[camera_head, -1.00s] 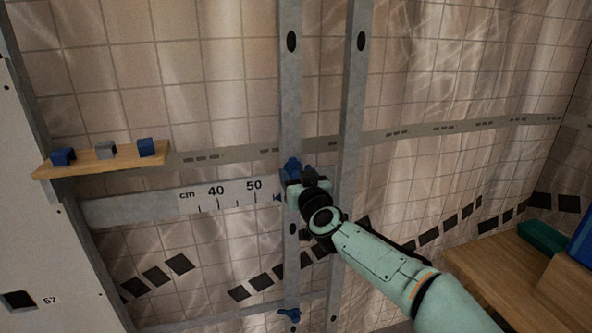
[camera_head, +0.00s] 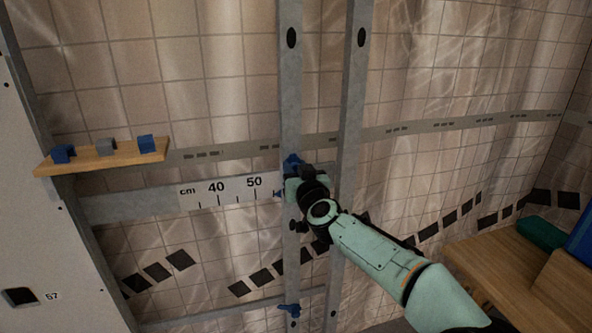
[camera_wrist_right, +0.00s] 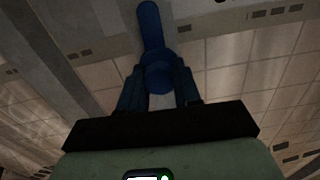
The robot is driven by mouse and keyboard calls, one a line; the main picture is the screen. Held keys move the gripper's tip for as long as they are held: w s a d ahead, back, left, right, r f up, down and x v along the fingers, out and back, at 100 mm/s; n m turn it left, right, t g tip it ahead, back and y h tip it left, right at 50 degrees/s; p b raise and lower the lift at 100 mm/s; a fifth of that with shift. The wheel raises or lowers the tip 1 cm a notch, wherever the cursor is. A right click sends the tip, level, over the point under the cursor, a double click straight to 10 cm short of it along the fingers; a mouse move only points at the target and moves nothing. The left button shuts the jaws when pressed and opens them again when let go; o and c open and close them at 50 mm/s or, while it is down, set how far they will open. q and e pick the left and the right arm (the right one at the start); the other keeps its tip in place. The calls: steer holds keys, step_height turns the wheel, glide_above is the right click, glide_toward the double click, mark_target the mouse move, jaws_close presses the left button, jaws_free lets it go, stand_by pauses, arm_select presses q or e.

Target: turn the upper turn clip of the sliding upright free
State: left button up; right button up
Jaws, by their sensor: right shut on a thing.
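The sliding upright (camera_head: 291,100) is the left of two grey vertical posts, with a small blue pointer (camera_head: 277,194) beside it at the scale, right of the 50 mark. The blue upper turn clip (camera_head: 292,162) shows on this upright just above my right gripper (camera_head: 297,177), which partly covers it. In the right wrist view the clip (camera_wrist_right: 152,30) is a long rounded blue lever with a round hub, and my right gripper (camera_wrist_right: 158,85) is shut on the hub end. The lower turn clip (camera_head: 289,309) is blue and sits further down the upright. My left gripper is not in view.
A second grey post (camera_head: 350,110) stands close to the right. A grey cm scale rail (camera_head: 130,208) crosses to the left, below a wooden shelf (camera_head: 100,158) with small blocks. A wooden bench (camera_head: 490,262) is at the lower right. A tiled wall lies behind.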

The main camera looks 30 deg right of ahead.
steer(key=m, duration=0.5)
steer(key=m+b, duration=0.1)
steer(key=m, duration=0.5)
steer(key=shift+d+m, duration=0.15)
steer(key=shift+m, duration=0.15)
steer(key=m+b, duration=0.1)
steer(key=m, duration=0.5)
steer(key=shift+b, duration=0.3)
steer(key=m+b, duration=0.1)
steer(key=m, duration=0.4)
steer(key=shift+f+m, duration=0.15)
steer(key=shift+m, duration=0.45)
steer(key=o, duration=1.1)
steer(key=shift+c, duration=0.2)
steer(key=shift+s, duration=0.15)
